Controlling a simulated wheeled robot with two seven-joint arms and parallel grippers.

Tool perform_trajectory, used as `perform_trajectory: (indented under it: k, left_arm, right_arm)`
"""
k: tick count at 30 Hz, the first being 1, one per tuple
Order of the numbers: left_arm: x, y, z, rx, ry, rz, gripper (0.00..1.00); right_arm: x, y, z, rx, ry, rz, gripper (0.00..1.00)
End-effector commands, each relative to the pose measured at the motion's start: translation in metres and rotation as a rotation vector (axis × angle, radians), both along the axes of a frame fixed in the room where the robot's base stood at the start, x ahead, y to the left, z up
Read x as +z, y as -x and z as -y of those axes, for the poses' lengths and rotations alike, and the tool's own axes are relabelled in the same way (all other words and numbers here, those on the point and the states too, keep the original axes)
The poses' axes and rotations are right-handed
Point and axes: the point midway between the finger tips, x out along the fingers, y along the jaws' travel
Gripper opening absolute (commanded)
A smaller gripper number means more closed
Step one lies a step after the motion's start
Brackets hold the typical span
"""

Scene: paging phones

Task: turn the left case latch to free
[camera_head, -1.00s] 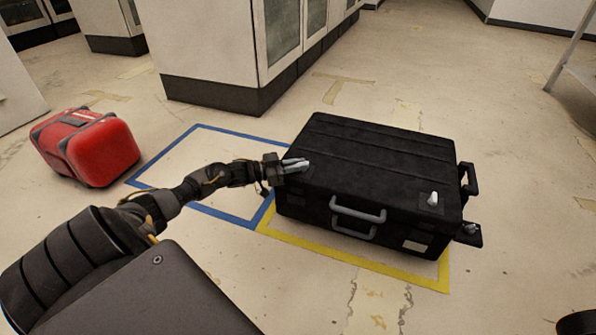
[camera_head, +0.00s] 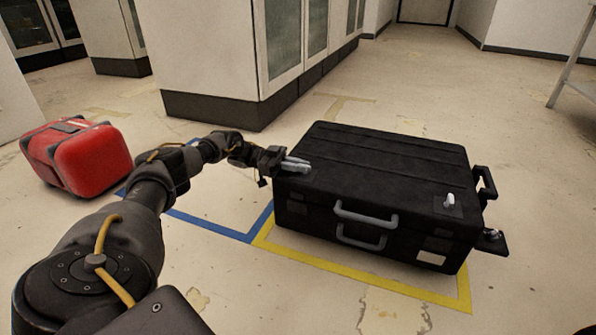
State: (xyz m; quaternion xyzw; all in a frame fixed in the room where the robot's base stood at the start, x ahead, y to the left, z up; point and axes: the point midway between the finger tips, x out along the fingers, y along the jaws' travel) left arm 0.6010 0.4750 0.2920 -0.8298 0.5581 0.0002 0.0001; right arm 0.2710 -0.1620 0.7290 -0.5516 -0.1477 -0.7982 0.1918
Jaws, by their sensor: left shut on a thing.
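A large black case (camera_head: 385,165) lies flat on the floor within a yellow taped outline. Its grey handles face me on the front side. My left gripper (camera_head: 296,164) is at the left end of the case's top, shut on the left case latch, which its fingers mostly hide. The right case latch (camera_head: 449,202), a small light knob on a dark plate, shows uncovered at the right end of the top. My right gripper is out of view, though a dark plate with a small part (camera_head: 491,241) shows beside the case's right side.
A red case (camera_head: 78,157) lies on the floor at the left. A blue taped outline (camera_head: 225,229) is empty next to the yellow one (camera_head: 370,279). White cabinets (camera_head: 215,60) stand behind.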

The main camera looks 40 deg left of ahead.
Motion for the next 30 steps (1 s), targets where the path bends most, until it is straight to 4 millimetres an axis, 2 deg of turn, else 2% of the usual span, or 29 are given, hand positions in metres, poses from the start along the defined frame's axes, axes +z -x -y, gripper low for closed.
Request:
perform_trajectory:
  k: [7,24,25,30]
  left_arm:
    - [0.0002,-0.0021,0.0006,-0.049,-0.001,0.003,0.00]
    - [-0.0002,-0.0018,0.0017,-0.068,0.001,0.003,0.00]
    - [-0.0002,-0.0018,0.0017,-0.068,0.001,0.002,0.15]
    - [-0.0003,-0.0016,0.0013,-0.067,0.001,0.001,0.35]
  right_arm:
    - [-0.0037,-0.0048,-0.0013,0.002,0.000,-0.010,0.36]
    - [-0.0032,-0.0010,0.0001,0.007,-0.004,0.000,0.36]
    - [-0.0033,-0.0009,0.0002,0.007,-0.005,0.001,0.36]
    - [-0.0033,-0.0007,0.0001,0.007,-0.005,0.001,0.36]
